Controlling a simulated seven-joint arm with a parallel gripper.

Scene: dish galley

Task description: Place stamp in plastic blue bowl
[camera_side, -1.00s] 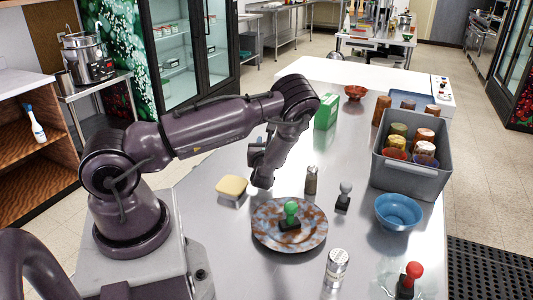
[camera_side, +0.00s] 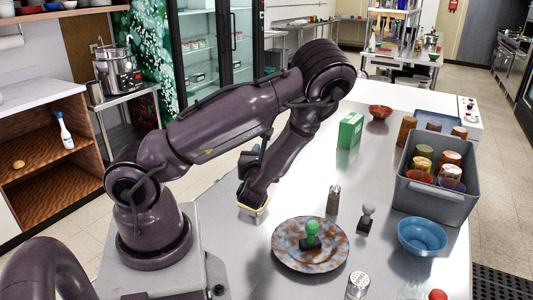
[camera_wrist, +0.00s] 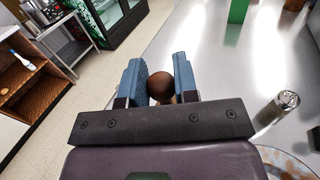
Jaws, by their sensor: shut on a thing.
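My gripper (camera_side: 252,200) is low over the left part of the steel counter, over a pale yellow block (camera_side: 254,211) that it mostly covers. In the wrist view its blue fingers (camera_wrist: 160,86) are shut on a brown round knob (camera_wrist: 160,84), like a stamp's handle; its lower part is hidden. A green-knobbed stamp (camera_side: 312,233) stands on the mottled plate (camera_side: 290,259). A grey-knobbed stamp (camera_side: 367,217) stands right of the plate. A red knob (camera_side: 438,294) shows at the bottom edge. The blue bowl (camera_side: 422,238) is at the right and looks empty.
A green box (camera_side: 349,131) and red bowl (camera_side: 380,112) are farther back. The counter's centre is clear.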

